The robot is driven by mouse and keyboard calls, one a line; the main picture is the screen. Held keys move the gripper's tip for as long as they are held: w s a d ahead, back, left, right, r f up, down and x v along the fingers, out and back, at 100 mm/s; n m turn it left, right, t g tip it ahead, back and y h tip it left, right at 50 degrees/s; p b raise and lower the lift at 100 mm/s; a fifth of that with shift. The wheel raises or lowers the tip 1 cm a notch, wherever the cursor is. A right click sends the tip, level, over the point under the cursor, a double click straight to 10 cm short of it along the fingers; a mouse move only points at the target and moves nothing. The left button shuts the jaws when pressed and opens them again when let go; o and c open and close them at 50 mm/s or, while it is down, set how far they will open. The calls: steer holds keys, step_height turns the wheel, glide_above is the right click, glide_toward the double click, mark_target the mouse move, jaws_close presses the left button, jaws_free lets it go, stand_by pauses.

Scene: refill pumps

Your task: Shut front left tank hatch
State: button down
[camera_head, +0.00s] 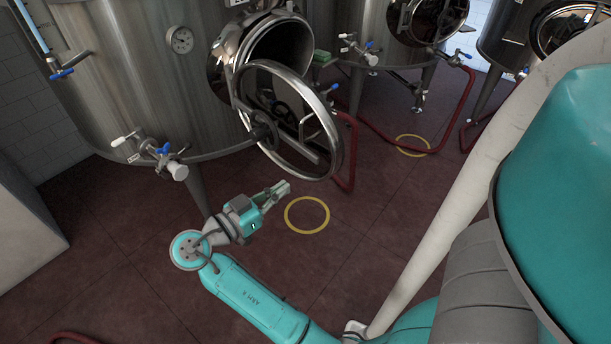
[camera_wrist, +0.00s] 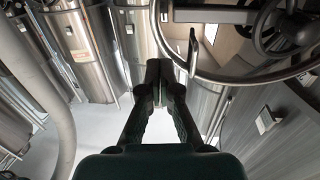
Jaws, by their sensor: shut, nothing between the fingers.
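The front left tank (camera_head: 125,75) is a large steel vessel at the upper left of the head view. Its round hatch (camera_head: 337,150) stands swung open in front of the dark opening (camera_head: 275,55). The hatch has a shiny rim and a dark hub with a handle. In the wrist view the hatch rim (camera_wrist: 250,78) and a handwheel (camera_wrist: 285,30) fill the upper right. My gripper (camera_head: 284,188) is shut and empty, just below and left of the hatch's lower rim in the head view. It appears apart from the hatch. The gripper fingers (camera_wrist: 159,75) point up the wrist view.
Valves with blue handles (camera_head: 163,149) jut from the front tank's lower side. More tanks (camera_head: 385,50) stand behind, with red hoses (camera_head: 385,140) on the floor. A yellow floor ring (camera_head: 307,215) lies beside my gripper. The dark red floor in front is mostly clear.

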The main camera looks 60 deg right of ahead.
mark_target(329, 157)
steer(key=x, duration=1.3)
steer(key=shift+d, duration=0.45)
